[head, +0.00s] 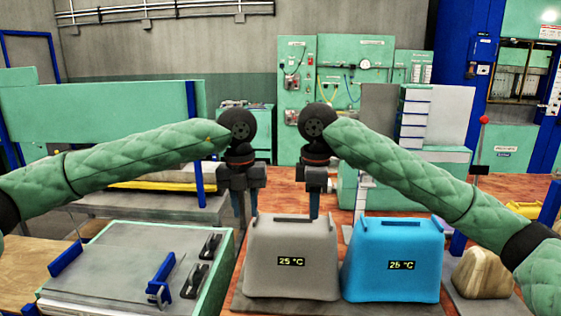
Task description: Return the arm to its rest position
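My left gripper (245,205) hangs pointing down near the middle of the head view, behind the upper left edge of the grey box. My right gripper (314,205) hangs pointing down a short way to its right, above the back of the grey box. Both arms wear green quilted sleeves and reach in from the sides at similar heights. Nothing is seen held in either gripper. The fingers are small and dark, and their lower ends are partly hidden, so their opening is unclear.
A grey box (290,283) and a blue box (392,285), each displaying 25 °C, stand in front. A grey plate with blue handles (160,278) is at left. A wooden block (482,272) is at right. Green cabinets stand behind the reddish floor.

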